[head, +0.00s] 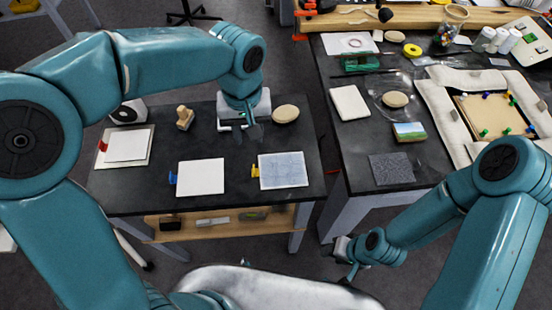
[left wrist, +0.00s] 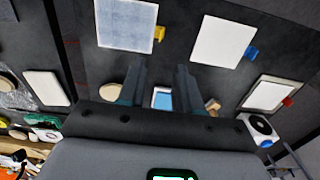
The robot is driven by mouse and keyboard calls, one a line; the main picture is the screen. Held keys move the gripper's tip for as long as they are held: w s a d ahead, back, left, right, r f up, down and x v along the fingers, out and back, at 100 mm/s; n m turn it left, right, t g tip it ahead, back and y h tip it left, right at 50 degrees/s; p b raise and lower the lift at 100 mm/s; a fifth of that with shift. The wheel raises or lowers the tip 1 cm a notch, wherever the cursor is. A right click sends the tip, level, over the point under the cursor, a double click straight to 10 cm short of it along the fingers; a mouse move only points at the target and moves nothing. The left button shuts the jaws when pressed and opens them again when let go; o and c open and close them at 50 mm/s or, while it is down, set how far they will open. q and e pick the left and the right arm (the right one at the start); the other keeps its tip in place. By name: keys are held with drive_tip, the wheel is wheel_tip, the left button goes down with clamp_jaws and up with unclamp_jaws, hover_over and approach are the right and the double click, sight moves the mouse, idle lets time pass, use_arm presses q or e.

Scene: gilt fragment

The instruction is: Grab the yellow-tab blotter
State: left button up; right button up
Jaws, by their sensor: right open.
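The yellow-tab blotter (head: 284,170) is a pale blue-grey sheet lying flat near the right front of the left table, its yellow tab (head: 255,171) at its left edge. In the left wrist view the blotter (left wrist: 127,24) lies at the top, beyond the fingertips. My left gripper (head: 240,132) is above the table, behind and left of the blotter, apart from it. Its two fingers stand apart with nothing between them in the left wrist view (left wrist: 160,80). My right gripper (head: 343,256) is open and empty, low in front of the gap between the tables.
The white blue-tab blotter (head: 202,178) and red-tab blotter (head: 125,146) lie to the left. A wooden stamp (head: 185,118), an oval tan object (head: 285,113) and a white device (head: 262,104) stand behind. The right table holds a dark textured square (head: 391,169) and a padded frame (head: 440,100).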

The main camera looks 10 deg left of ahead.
use_arm(q)
hover_over(254, 169)
wheel_tip(254, 169, down, 9)
drive_tip(key=shift+s, duration=0.15)
drive_tip(key=shift+s+a+f+p, duration=0.15)
drive_tip(key=shift+f+p, duration=0.15)
drive_tip(key=shift+f, duration=0.35)
drive_tip(key=f, duration=0.3)
drive_tip(key=f+p, duration=0.1)
drive_tip(key=shift+w+f, duration=0.3)
drive_tip(key=shift+w, duration=0.05)
drive_tip(key=shift+f, duration=0.3)
drive_tip(key=shift+c, duration=0.9)
clamp_jaws()
use_arm(e)
drive_tip(key=shift+w+a+r, duration=0.1)
drive_tip(key=shift+w+r, duration=0.05)
drive_tip(key=shift+r, duration=0.35)
drive_tip(key=shift+w+a+r, duration=0.1)
drive_tip(key=shift+r, duration=0.35)
